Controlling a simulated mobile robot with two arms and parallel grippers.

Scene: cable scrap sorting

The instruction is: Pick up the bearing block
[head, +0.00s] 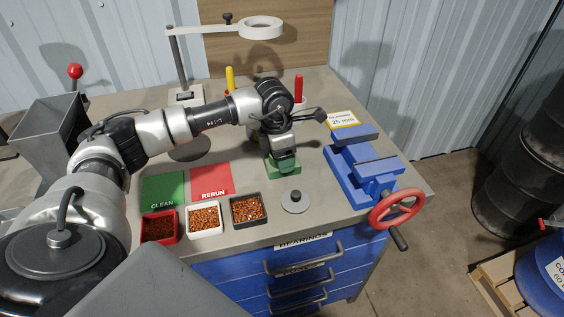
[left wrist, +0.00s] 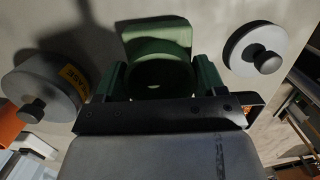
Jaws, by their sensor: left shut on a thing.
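The green bearing block (head: 283,170) is on the bench in the head view, under my left gripper (head: 284,157). In the left wrist view the block (left wrist: 158,30) shows a round dark bore between the fingers. My left gripper (left wrist: 160,82) is shut on the block, and its dark body hides the block's near part. I cannot tell whether the block is lifted off the bench. My right gripper is not in view.
A grey disc with a knob (head: 295,205) lies in front of the block. A blue vise (head: 352,187) with a red handwheel (head: 397,208) stands to the right. Green (head: 163,186) and red (head: 210,178) mats and several small trays of granules (head: 248,221) are left of it.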

